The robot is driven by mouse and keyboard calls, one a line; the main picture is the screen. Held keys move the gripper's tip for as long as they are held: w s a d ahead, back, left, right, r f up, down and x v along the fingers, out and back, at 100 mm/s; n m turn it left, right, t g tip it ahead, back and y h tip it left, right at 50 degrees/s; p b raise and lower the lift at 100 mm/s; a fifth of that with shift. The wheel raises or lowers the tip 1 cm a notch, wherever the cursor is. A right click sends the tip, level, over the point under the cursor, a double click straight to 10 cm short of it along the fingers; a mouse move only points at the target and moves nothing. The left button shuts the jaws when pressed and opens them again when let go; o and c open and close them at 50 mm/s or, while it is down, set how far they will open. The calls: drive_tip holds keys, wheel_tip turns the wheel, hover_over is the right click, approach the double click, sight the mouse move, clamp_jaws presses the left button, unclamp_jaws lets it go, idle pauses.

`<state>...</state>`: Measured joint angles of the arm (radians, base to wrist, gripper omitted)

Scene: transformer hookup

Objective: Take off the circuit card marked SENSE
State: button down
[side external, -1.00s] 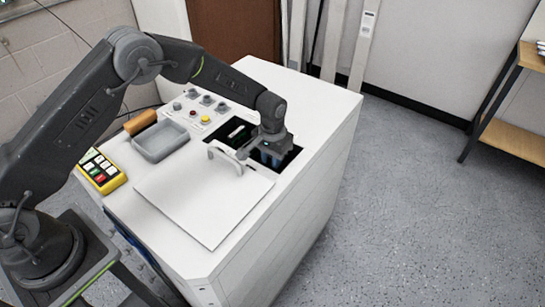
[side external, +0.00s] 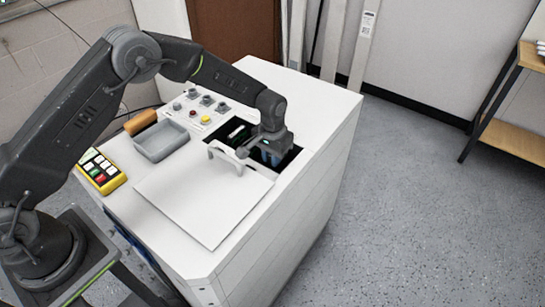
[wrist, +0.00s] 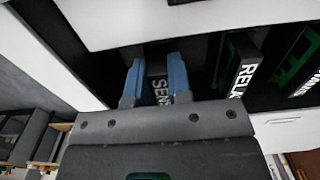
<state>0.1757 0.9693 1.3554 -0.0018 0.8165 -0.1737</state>
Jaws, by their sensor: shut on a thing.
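The SENSE card (wrist: 158,90) shows in the wrist view as a dark edge with white letters, partly hidden by my gripper. My gripper (wrist: 157,82) has its two blue fingers on either side of this card and is shut on it. In the side view my gripper (side external: 270,157) points down into the dark opening (side external: 224,139) in the top of the white cabinet. The card itself is hidden in the side view, and I cannot tell how deep it sits.
A white cover panel with a handle (side external: 203,205) lies beside the opening. A grey tray (side external: 160,140) and knobs are on the cabinet top.

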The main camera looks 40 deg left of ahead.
drive_tip(key=shift+r, duration=2.3)
drive_tip(key=shift+r, duration=2.4)
